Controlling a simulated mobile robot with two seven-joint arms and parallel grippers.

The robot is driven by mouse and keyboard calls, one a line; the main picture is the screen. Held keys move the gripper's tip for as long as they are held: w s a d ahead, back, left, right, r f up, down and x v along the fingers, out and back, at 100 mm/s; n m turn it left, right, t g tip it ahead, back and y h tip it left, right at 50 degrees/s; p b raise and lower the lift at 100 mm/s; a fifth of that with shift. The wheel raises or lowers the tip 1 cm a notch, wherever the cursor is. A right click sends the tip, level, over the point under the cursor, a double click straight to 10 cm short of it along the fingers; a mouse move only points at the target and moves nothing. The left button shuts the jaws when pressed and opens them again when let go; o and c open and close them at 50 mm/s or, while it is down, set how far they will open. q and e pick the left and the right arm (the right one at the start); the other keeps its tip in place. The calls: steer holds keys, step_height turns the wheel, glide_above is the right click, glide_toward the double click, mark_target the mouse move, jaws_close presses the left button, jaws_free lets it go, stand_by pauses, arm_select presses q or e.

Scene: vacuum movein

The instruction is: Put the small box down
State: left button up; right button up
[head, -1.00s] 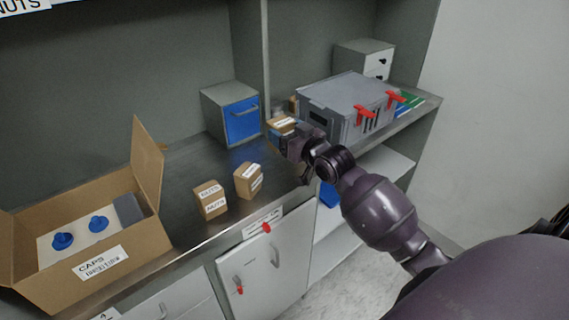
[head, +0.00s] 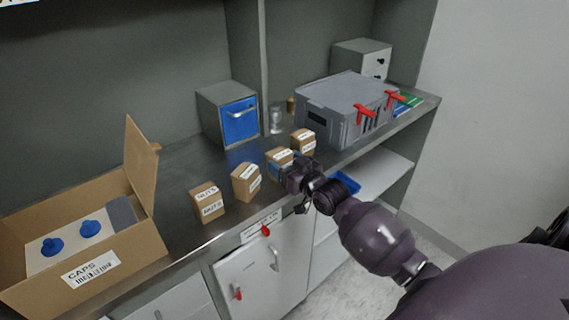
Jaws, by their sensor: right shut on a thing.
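My right gripper (head: 286,169) is shut on a small brown cardboard box (head: 281,156) with a white label. The box is upright, low at the worktop near its front edge; the gripper hides part of it, and I cannot tell whether its base touches the top. It is in a row with similar small boxes: one labelled NUTS (head: 207,203) and another (head: 246,182) to its left, and one (head: 303,140) behind it to the right. My left gripper is not in view.
The metal worktop (head: 170,188) holds an open CAPS carton (head: 120,265) at left, a blue-fronted drawer unit (head: 240,122) at the back, and a grey case (head: 345,105) with red latches to the right. A clear bottle (head: 276,121) stands behind the row.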

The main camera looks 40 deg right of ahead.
steer(key=o, duration=1)
steer(key=shift+o, duration=0.2)
steer(key=shift+s, duration=0.2)
steer(key=s, duration=1.1)
steer(key=s+a+f+g, duration=0.3)
steer(key=s+a+f, duration=0.2)
steer(key=s+f, duration=0.4)
steer(key=s+a+f+g+h+p, duration=0.1)
steer(key=s+a+f+g, duration=0.3)
steer(key=s+f, duration=0.5)
steer(key=shift+s+a+f, duration=0.15)
steer(key=shift+s+a, duration=0.1)
steer(key=shift+a, duration=0.45)
